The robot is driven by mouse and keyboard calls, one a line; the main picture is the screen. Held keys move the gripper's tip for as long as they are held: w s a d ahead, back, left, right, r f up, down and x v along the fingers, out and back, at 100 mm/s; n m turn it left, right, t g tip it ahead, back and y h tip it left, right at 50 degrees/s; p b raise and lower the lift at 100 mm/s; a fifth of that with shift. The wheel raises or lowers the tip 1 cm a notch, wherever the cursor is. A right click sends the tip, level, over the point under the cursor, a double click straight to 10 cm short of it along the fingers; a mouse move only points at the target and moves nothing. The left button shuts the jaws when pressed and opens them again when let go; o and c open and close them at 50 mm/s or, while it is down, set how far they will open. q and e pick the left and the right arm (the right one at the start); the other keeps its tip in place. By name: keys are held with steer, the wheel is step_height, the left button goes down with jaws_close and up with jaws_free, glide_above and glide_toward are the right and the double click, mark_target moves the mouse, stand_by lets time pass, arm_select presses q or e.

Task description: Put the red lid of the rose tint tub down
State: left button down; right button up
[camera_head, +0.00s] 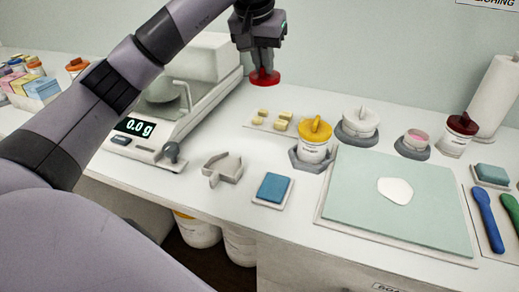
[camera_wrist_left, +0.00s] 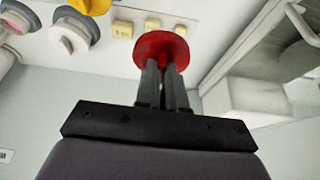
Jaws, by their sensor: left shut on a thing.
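The red lid (camera_head: 265,78) is a round red disc held in my left gripper (camera_head: 264,62). The gripper is shut on it above the back of the counter, between the scale and the yellow-lidded tub. In the left wrist view the red lid (camera_wrist_left: 160,45) sits at the tips of the closed fingers (camera_wrist_left: 162,66), apparently clear of the counter. An open tub with pink contents (camera_head: 416,137), likely the rose tint tub, stands in a grey holder at the right. My right gripper is not in view.
Several small cream blocks (camera_head: 283,124) lie on a mat below the lid. The scale (camera_head: 140,150) reads 0.0 g. A yellow-lidded tub (camera_head: 314,145), a white-lidded tub (camera_head: 358,125) and a dark-red-lidded tub (camera_head: 456,138) stand rightward. A green board (camera_head: 360,215) lies in front.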

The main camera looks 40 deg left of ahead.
arm_select(q)
steer(key=shift+w+a+r, duration=0.1)
steer(key=shift+a+r, duration=0.45)
steer(key=shift+r, duration=0.3)
step_height(320, 180, down, 15)
steer(key=shift+r+b, duration=0.1)
steer(key=shift+b, duration=0.25)
steer(key=shift+f, duration=2.45)
steer(key=shift+f, duration=0.15)
steer(key=c, duration=1.2)
jaws_free()
